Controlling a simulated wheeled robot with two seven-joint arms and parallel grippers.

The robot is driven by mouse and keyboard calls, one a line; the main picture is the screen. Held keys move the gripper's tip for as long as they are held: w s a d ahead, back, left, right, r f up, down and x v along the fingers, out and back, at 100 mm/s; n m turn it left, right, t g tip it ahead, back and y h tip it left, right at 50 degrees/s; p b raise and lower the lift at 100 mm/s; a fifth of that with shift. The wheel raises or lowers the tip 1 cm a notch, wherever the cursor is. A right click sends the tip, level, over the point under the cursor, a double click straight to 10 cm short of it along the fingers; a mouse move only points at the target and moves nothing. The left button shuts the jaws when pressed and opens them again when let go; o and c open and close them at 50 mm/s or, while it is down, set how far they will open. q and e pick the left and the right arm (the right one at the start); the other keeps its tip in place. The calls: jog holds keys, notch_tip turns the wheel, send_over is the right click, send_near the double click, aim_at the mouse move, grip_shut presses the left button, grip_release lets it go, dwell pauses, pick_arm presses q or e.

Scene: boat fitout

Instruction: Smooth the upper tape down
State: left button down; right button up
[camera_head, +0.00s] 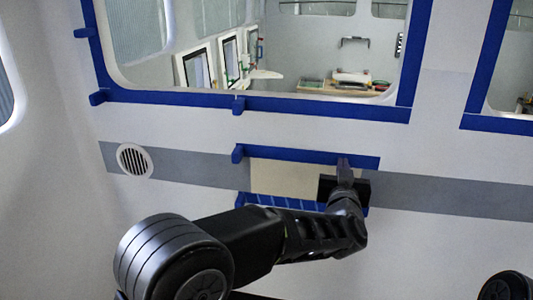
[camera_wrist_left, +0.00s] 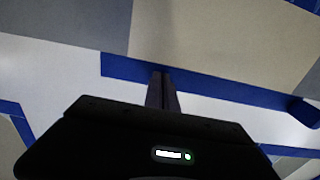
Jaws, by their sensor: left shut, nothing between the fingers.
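The upper tape (camera_head: 290,154) is a blue strip along the top edge of a beige patch (camera_head: 283,178) on the wall. Its left end has a raised tab (camera_head: 238,153). My left gripper (camera_head: 344,164) is shut and empty, its fingertips at the right part of this tape. In the left wrist view, which looks turned over, the fingers (camera_wrist_left: 162,80) overlap the upper tape (camera_wrist_left: 225,88); I cannot tell whether they touch it. The tab (camera_wrist_left: 304,110) shows at right there. A lower blue tape (camera_head: 270,201) is partly hidden by my left arm.
A window with a blue taped frame (camera_head: 300,108) lies above the patch, with several tabs. A second taped window (camera_head: 495,124) is at the right. A round vent (camera_head: 134,160) sits on the grey stripe (camera_head: 205,171) at the left. The wall between window and patch is clear.

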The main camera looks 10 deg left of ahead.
pick_arm(q)
jog(key=shift+d, duration=0.65)
jog(key=shift+d, duration=0.1)
jog(key=shift+d, duration=0.2)
jog(key=shift+s, duration=0.1)
jog(key=s, duration=0.8)
jog(key=shift+b, duration=0.3)
dwell(0.4)
